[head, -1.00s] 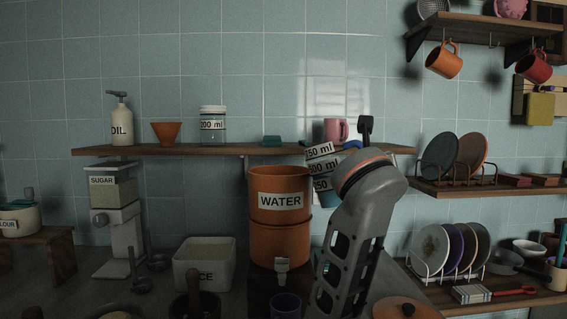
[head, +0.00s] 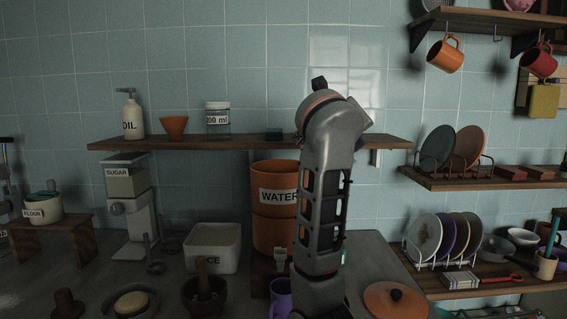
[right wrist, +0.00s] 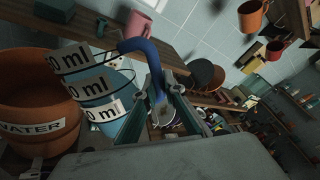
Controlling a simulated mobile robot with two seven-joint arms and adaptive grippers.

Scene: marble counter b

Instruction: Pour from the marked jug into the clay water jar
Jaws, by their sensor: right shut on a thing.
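The clay water jar (head: 272,229) is orange-brown with a "WATER" label and a tap at its front; my right arm covers its right side. In the right wrist view its open top shows at the left (right wrist: 38,85). The marked jug (right wrist: 122,82) is pale blue and clear, with several "ml" labels and a blue handle. It is beside the jar's rim; I cannot tell whether anything flows. My right gripper (right wrist: 160,112) is shut on the jug's handle. In the head view my arm hides the jug and gripper. My left gripper is not in view.
An orange lid (head: 378,303) with a dark knob lies on the counter right of the jar. A purple mug (head: 281,298) stands below the tap. A white rice tub (head: 212,252) is to the left. A wooden shelf (head: 240,143) runs behind and above the jar.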

